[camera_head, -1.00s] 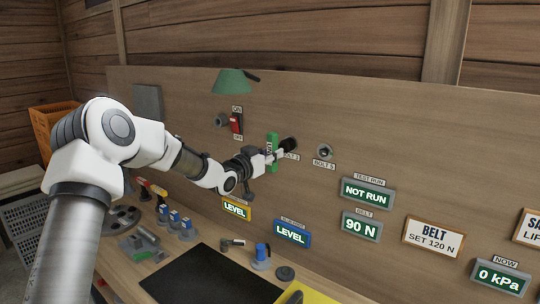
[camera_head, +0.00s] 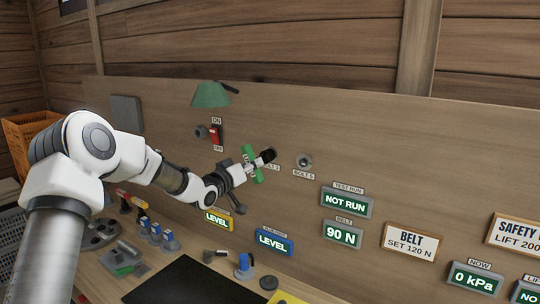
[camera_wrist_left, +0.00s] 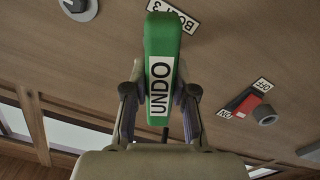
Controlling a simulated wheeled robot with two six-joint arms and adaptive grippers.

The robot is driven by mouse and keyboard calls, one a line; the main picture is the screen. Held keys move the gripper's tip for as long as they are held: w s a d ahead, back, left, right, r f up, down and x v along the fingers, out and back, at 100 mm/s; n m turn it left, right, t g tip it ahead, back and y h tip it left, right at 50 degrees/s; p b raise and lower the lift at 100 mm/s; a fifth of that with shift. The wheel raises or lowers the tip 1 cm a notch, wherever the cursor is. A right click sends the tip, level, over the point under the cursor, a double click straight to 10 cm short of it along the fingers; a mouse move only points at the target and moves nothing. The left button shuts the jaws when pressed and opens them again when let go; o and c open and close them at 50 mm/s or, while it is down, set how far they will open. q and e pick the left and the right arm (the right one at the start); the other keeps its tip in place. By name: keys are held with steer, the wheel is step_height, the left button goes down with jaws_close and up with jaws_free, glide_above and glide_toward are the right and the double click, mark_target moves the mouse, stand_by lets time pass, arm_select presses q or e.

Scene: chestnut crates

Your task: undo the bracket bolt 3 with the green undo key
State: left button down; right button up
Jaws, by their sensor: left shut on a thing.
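The green undo key (camera_head: 249,158) is held by my left gripper (camera_head: 243,172) in front of the upright wooden panel. Its handle is tilted in the head view, and its dark end (camera_head: 268,155) points at the panel. In the left wrist view the green handle (camera_wrist_left: 162,38) marked UNDO sits between the closed left fingers (camera_wrist_left: 160,95). The label BOLT 3 (camera_wrist_left: 172,12) lies just behind the handle. The bolt itself is hidden behind the key, so I cannot tell how they meet. My right gripper is not in view.
Another bolt (camera_head: 304,160) is to the right on the panel. Displays and signs fill the right side. The bench below holds a black mat (camera_head: 180,282), blue-topped parts and tools (camera_head: 158,232).

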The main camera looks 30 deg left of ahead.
arm_select(q)
steer(key=shift+r+n+p, duration=0.2)
steer(key=shift+n+p, duration=0.25)
steer(key=shift+n, duration=0.65)
steer(key=n, duration=0.2)
steer(key=shift+f+n, duration=0.1)
steer(key=shift+n, duration=0.3)
steer(key=m+b, duration=0.1)
steer(key=m, duration=0.1)
steer(key=m+b, duration=0.1)
steer(key=m, duration=0.1)
steer(key=m+b, duration=0.1)
steer(key=m, duration=0.1)
steer(key=shift+f, duration=0.3)
steer(key=m+b, duration=0.1)
steer(key=m, duration=0.1)
steer(key=shift+m+b, duration=0.3)
steer(key=shift+b, duration=0.05)
steer(key=shift+r+m, duration=0.3)
